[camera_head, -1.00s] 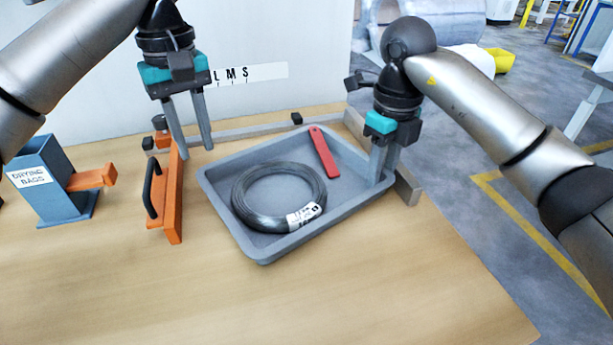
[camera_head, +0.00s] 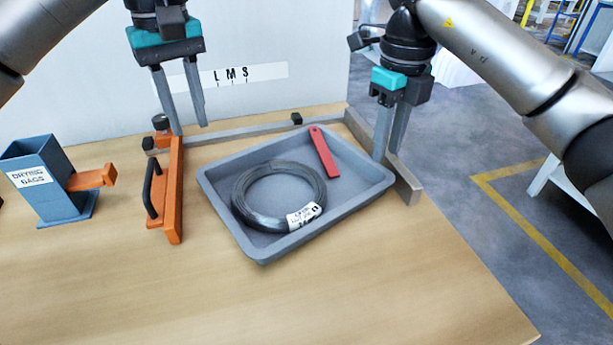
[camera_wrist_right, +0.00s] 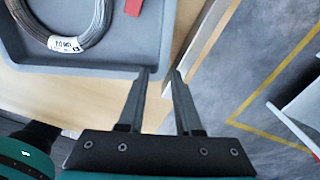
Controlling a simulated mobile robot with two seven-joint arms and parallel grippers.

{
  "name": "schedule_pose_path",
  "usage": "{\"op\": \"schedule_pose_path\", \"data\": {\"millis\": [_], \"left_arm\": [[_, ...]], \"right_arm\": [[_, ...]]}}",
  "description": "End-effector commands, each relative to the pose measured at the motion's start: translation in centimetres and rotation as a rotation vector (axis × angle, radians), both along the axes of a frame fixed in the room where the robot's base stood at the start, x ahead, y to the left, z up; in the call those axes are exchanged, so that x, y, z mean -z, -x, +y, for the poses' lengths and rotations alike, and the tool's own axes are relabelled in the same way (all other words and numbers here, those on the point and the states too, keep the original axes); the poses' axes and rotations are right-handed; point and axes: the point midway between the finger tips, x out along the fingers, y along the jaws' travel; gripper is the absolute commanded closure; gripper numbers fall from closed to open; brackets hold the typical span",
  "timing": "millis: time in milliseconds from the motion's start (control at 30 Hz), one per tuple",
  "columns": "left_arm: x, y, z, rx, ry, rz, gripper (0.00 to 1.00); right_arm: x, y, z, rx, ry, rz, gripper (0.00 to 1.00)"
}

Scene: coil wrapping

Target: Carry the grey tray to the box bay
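The grey tray (camera_head: 262,247) lies on the wooden table. It holds a dark wire coil (camera_head: 240,203) with a white label and a red strip-shaped tool (camera_head: 324,152). The tray, coil and tool's end also show in the right wrist view, where the tray's wall (camera_wrist_right: 110,68) is at the top. My left gripper (camera_head: 190,130) is open and empty above the table, behind the orange handled piece and left of the tray. My right gripper (camera_head: 386,156) is open by the tray's right end; in its wrist view (camera_wrist_right: 160,73) the fingertips appear around the tray's corner, with no visible grip on it.
An orange piece with a black handle (camera_head: 172,205) stands left of the tray. A blue "DRYING BAGS" holder (camera_head: 45,185) is further left. Low grey rails (camera_head: 408,185) edge the table behind and right of the tray. The front of the table is clear.

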Motion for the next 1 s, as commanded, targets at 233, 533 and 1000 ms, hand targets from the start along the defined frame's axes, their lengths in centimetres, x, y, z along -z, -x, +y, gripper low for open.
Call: {"op": "schedule_pose_path", "data": {"millis": [233,533,1000], "left_arm": [[0.0,0.0,0.0,0.0,0.0,0.0,0.67],[0.0,0.0,0.0,0.0,0.0,0.0,0.67],[0.0,0.0,0.0,0.0,0.0,0.0,0.67]], "right_arm": [[-3.6,0.0,0.0,0.002,0.001,-0.002,0.67],[-5.5,0.0,0.0,0.0,0.0,0.0,0.67],[-5.6,0.0,0.0,0.0,0.0,0.001,0.67]]}}
